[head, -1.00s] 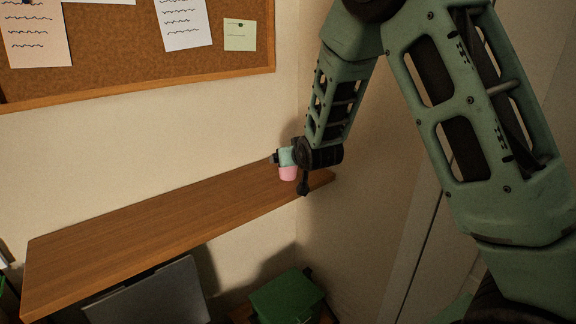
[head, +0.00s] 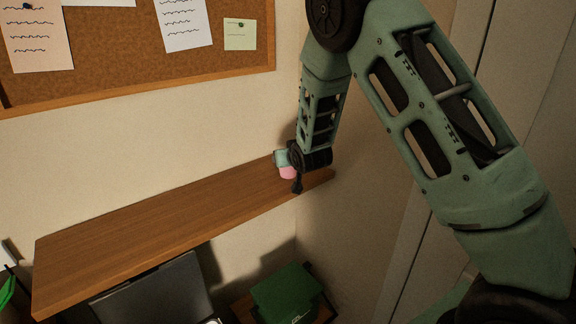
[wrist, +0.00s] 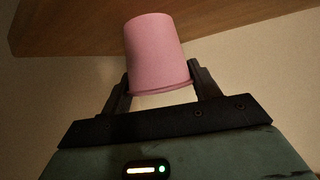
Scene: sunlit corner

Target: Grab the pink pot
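The pink pot (wrist: 157,55) is between the two fingers of my gripper (wrist: 160,72) in the wrist view. Its wide rim lies toward the gripper and its narrow end points away, toward the wood of the shelf. Both fingers appear to press against its sides near the rim. In the head view the pot (head: 288,173) shows as a small pink patch at the right end of the shelf, partly covered by my gripper (head: 287,166). I cannot tell whether its base touches the shelf.
The wooden shelf (head: 150,225) is bare to the left of the pot. A wall with a cork board (head: 120,50) stands behind it, and another wall is close on the right. A green box (head: 286,292) and a dark panel (head: 155,292) are below the shelf.

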